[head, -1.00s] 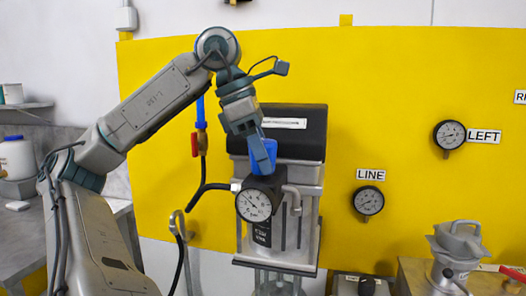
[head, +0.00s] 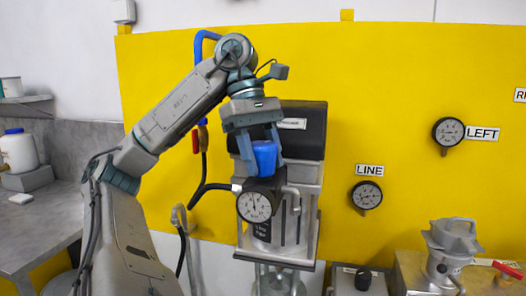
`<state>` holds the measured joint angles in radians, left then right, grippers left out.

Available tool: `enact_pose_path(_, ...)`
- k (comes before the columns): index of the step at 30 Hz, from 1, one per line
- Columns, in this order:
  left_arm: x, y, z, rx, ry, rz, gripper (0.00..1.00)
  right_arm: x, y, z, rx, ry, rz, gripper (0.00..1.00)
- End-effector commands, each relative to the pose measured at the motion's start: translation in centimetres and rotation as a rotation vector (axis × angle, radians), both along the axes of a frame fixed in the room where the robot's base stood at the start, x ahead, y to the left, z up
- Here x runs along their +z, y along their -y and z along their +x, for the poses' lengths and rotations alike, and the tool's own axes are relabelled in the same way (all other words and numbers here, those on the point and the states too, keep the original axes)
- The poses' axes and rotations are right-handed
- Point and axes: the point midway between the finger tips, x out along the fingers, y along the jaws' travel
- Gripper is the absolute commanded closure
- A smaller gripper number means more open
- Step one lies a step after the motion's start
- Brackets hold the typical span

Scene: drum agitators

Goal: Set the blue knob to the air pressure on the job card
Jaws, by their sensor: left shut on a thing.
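The blue knob (head: 264,158) stands on top of the regulator, above a round white-faced gauge (head: 254,206). My left gripper (head: 262,150) comes down from above and is shut on the knob, one finger on each side. The gauge's needle points roughly upward, but its numbers are too small to read. A small dark tag (head: 261,228) with writing hangs below the gauge; its text is not legible. I cannot make out a job card. My right gripper is not in view.
A black box (head: 303,140) with a white label is behind the knob. Gauges marked LINE (head: 367,195) and LEFT (head: 448,132) are on the yellow panel to the right. A metal pot (head: 450,250) stands at lower right. A black hose runs left of the regulator.

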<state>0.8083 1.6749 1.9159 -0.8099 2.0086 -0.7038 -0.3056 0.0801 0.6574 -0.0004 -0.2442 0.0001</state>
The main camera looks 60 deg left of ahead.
Motion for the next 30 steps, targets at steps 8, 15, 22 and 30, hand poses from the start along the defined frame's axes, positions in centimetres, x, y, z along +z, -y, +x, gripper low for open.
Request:
enact_pose_path(8, 0.07, -0.01, -0.01, -0.061, -0.001, -0.001, 0.76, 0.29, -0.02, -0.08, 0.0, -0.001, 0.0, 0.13)
enact_pose_path(15, 0.04, -0.01, -0.01, -0.068, 0.0, 0.0, 0.76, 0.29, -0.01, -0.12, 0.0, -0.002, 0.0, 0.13)
enact_pose_path(22, 0.05, -0.02, -0.01, -0.067, 0.0, 0.0, 0.46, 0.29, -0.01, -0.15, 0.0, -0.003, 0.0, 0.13)
enact_pose_path(30, 0.03, -0.01, -0.01, -0.067, 0.0, 0.0, 0.33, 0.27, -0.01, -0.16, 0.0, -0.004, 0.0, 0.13)
